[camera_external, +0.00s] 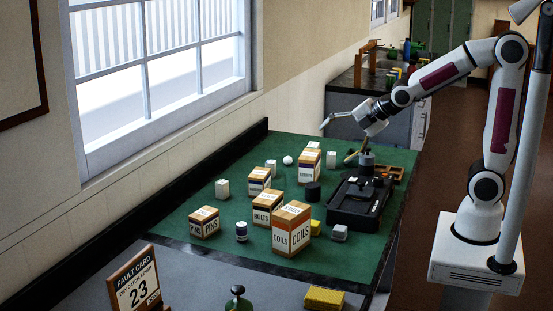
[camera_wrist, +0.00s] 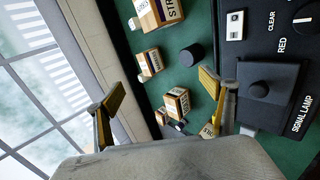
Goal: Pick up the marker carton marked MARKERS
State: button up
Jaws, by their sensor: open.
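No label in either view reads clearly as MARKERS. In the outside view, small orange-and-white cartons stand on the green bench: a carton (camera_external: 260,180) with an unreadable label, a taller carton (camera_external: 309,166) farther back, PINS (camera_external: 204,222), BOLTS (camera_external: 267,208) and COILS (camera_external: 291,229). In the wrist view, a carton (camera_wrist: 150,63) and another carton (camera_wrist: 177,101) show between or beyond my fingers, with labels too small to read. A carton with letters starting STR (camera_wrist: 160,12) is at the top. My gripper (camera_external: 338,140) is open and empty above the bench's far end; its fingers (camera_wrist: 162,82) are spread wide.
A black signal lamp box (camera_external: 358,203) with knobs stands on the bench's right side. The window wall borders the left. A fault card (camera_external: 136,284) stands in front.

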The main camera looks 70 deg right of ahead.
jog(key=w+f+n+t, duration=0.2)
jog(key=w+f+n, duration=0.2)
jog(key=w+n, duration=0.55)
jog(key=n+t+y, duration=0.2)
jog(key=n, duration=0.7)
send_near(268, 174)
jog(key=w, duration=0.4)
jog(key=shift+w+a+f+n, duration=0.25)
jog(key=shift+w+f+n, duration=0.15)
jog(key=shift+f, duration=0.1)
jog(key=shift+w+a+f+n, duration=0.3)
jog(key=shift+w+f+n, duration=0.05)
jog(key=shift+w+f, duration=0.15)
jog(key=shift+x, duration=1.25)
jog(key=shift+f, duration=0.1)
jog(key=shift+x, duration=2.6)
